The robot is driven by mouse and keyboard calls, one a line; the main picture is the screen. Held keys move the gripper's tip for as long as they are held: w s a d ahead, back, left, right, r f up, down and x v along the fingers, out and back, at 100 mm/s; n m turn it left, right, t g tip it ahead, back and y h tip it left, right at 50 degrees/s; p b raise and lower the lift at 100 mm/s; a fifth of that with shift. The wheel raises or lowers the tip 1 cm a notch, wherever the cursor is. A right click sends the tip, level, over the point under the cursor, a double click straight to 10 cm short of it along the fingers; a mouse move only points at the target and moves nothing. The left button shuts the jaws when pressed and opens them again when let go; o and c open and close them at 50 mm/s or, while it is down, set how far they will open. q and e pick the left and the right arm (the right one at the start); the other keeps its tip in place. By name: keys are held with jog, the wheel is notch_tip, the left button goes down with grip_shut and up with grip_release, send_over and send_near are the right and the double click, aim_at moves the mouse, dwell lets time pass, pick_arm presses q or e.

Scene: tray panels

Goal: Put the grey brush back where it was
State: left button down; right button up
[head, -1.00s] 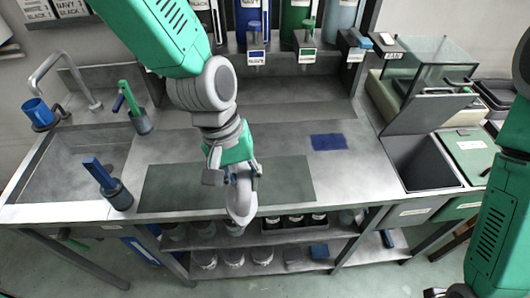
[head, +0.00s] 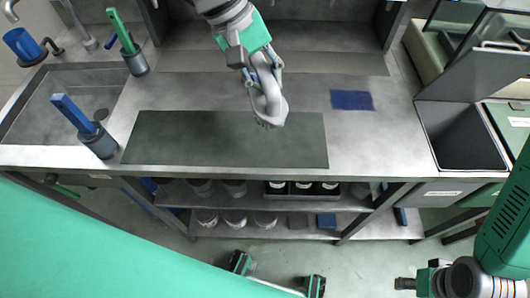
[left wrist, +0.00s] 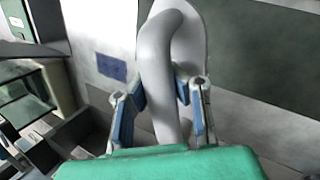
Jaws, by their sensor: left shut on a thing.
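The grey brush (head: 272,107), with a thick curved handle, is in my left gripper (head: 264,72) over the back right part of the dark worktop mat (head: 190,140). The brush hangs low there; I cannot tell whether it touches the mat. In the left wrist view the handle (left wrist: 155,75) stands between the two blue-grey fingers (left wrist: 162,110), which are shut around it. My right gripper (head: 418,283) is at the lower right, in front of the counter and away from the brush; its fingers are too unclear to read.
A blue cloth (head: 351,100) lies right of the mat. Blue (head: 72,113) and green (head: 121,31) handles stand in grey holders beside the sink (head: 55,112). An open bin (head: 459,137) is at the right. Shelves with jars (head: 236,218) run below. The worktop's front strip is clear.

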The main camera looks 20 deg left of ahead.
aim_at(262, 103)
pick_arm(q)
jog(key=shift+f, duration=0.1)
jog(key=shift+f+n+b, duration=0.3)
jog(key=shift+b, duration=0.1)
jog(key=f, duration=0.3)
jog(key=a+f, duration=0.1)
jog(key=f, duration=0.1)
jog(key=shift+w+a+f+b, duration=0.2)
jog(key=shift+f+b, duration=0.2)
jog(key=x, duration=0.3)
jog(key=shift+s+a+f, duration=0.1)
jog(key=shift+s+f, duration=0.05)
jog(key=shift+s, duration=0.1)
jog(key=shift+w+f, duration=0.15)
jog(key=shift+f, duration=0.05)
jog(key=shift+a, duration=0.15)
jog(key=c, duration=1.6)
grip_release()
jog(key=shift+a+f, duration=0.15)
jog(key=shift+a, duration=0.1)
pick_arm(e)
jog(key=f, duration=0.2)
jog(key=shift+s+a+f, duration=0.3)
jog(key=shift+f, duration=0.05)
pick_arm(q)
jog(key=shift+d, duration=0.25)
pick_arm(e)
jog(key=shift+d, duration=0.2)
